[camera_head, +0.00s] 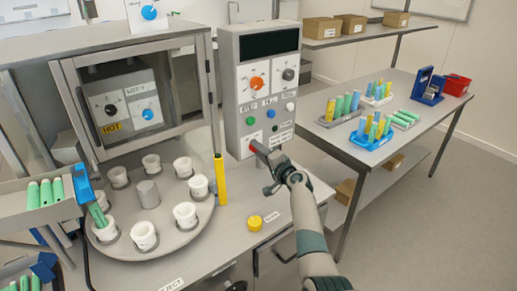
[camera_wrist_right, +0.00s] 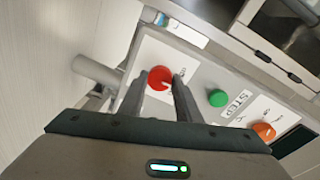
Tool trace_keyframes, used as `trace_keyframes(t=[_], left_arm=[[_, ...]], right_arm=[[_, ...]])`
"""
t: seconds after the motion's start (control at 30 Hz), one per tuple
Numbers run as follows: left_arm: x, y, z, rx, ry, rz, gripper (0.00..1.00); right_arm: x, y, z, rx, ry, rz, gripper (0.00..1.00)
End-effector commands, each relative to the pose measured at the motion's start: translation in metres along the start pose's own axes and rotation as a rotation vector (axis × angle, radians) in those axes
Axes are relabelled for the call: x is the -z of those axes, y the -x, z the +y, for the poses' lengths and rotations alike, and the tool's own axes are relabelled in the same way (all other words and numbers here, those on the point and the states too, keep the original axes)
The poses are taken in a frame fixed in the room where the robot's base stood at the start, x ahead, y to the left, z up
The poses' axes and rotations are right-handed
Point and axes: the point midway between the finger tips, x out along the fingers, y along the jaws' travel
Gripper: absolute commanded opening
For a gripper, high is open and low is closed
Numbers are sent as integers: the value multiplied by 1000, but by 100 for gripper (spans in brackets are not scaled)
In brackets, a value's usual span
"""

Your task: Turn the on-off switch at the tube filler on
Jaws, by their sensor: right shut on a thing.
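The tube filler's grey control column (camera_head: 227,100) stands in the middle of the head view. Its red round switch (camera_head: 251,148) is low on the panel's front, mostly hidden behind my right gripper (camera_head: 262,153). In the right wrist view the red switch (camera_wrist_right: 161,78) with a pale mark sits between the two fingertips of my right gripper (camera_wrist_right: 162,80), which is shut on it. Printing beside the switch is partly covered by a finger.
A green button (camera_wrist_right: 217,98) and an orange knob (camera_wrist_right: 264,131) are on the same panel. A round turntable (camera_head: 180,236) with white cups, a yellow post (camera_head: 220,182) and a yellow button (camera_head: 254,223) are nearby. A side table (camera_head: 430,118) with tube racks stands right.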

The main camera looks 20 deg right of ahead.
Motion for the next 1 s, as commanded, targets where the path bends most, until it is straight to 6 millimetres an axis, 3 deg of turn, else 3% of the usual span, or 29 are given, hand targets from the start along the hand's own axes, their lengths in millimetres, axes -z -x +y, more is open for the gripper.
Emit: trace_keyframes(t=[0.5,1.0], left_arm=[[2,22,0,0,0,0,44],[2,27,0,0,0,0,44]], right_arm=[[2,0,-1,-34,-439,-32,8],[1,0,1,-44,-569,-43,8]])
